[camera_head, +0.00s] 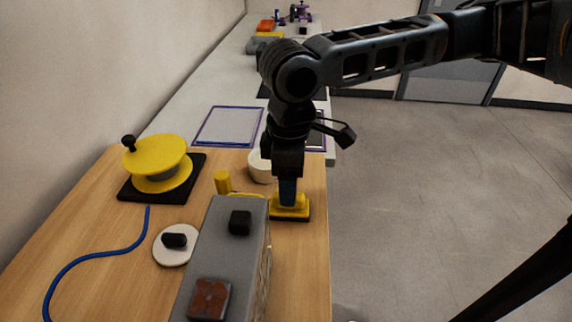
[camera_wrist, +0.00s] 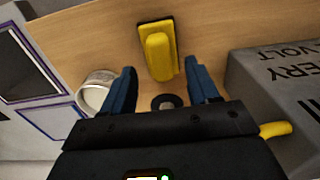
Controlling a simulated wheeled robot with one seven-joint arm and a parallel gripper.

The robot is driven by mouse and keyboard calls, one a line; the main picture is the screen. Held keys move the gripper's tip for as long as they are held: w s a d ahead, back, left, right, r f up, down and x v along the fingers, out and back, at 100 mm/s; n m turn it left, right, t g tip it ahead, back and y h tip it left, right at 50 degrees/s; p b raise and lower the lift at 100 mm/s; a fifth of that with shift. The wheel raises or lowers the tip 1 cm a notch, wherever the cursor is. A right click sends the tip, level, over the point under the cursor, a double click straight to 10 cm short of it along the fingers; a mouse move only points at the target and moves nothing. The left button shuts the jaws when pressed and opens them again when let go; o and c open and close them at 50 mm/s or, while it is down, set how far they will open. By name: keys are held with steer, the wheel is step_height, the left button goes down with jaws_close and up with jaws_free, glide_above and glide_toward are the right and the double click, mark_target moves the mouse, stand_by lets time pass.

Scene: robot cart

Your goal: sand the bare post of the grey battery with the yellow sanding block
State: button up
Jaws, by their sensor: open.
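The yellow sanding block (camera_head: 290,209) lies on the wooden bench near its right edge, dark base down, beside the far end of the grey battery. My gripper (camera_head: 288,193) points down at it, open. In the wrist view the blue fingers of my gripper (camera_wrist: 160,68) are apart, with the block's raised yellow handle (camera_wrist: 157,45) between and beyond their tips; I see no grip on it. The grey battery (camera_head: 222,238) has a black block-shaped top piece (camera_head: 240,222) and a rusty brown one (camera_head: 210,298). Its lettered side shows in the wrist view (camera_wrist: 270,85).
A dark ring (camera_wrist: 167,102) lies near the fingers.

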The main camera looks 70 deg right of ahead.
steer(key=shift+f, duration=2.05)
steer(key=c, duration=0.9)
steer(key=shift+o, duration=0.2)
steer(key=shift+r, duration=0.1)
step_height(320, 180, up, 6)
steer(key=p, duration=0.5)
steer(key=shift+p, duration=0.4)
steer(key=shift+s+a, duration=0.1)
